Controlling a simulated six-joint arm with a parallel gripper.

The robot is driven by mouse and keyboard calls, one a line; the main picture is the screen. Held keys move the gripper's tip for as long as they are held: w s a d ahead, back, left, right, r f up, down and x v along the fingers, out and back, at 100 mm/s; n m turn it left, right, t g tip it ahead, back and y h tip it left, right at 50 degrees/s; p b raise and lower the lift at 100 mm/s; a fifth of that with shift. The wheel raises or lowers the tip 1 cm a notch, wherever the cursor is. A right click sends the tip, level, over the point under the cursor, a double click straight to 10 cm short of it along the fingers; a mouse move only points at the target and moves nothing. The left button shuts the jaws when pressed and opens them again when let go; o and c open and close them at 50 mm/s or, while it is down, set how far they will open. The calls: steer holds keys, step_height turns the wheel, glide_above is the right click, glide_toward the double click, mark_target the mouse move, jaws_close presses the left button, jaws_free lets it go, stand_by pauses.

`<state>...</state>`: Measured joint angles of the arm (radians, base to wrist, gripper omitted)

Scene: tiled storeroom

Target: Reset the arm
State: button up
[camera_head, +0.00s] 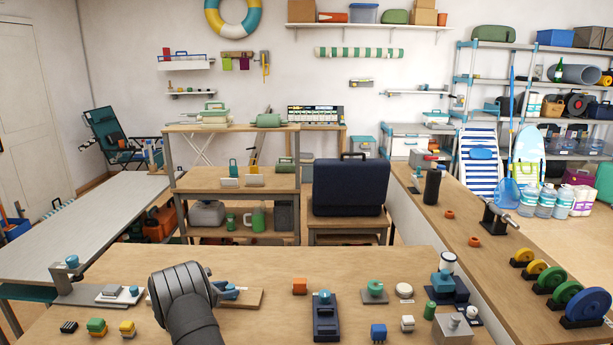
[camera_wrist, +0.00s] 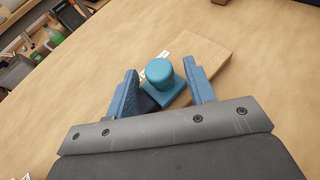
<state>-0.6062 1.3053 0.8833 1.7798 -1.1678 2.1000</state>
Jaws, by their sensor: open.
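My gripper (camera_wrist: 162,68) is open in the wrist view, with one blue finger on each side of a blue round knob (camera_wrist: 159,72) on a square base. The knob stands upright on a light wooden board (camera_wrist: 205,62) on the table. I cannot tell whether either finger touches it. In the head view my dark grey wrist covers part of the same wooden board (camera_head: 252,298), and my gripper (camera_head: 230,290) shows only in part at its right side. The knob is largely hidden there.
A grey plate with a small block (camera_head: 118,294) lies left. Several small blocks line the front edge. The wooden table (camera_head: 270,262) is bare behind the board.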

steer(key=shift+x, duration=1)
steer(key=shift+d, duration=0.1)
steer(key=shift+o, duration=0.4)
stand_by(0.8)
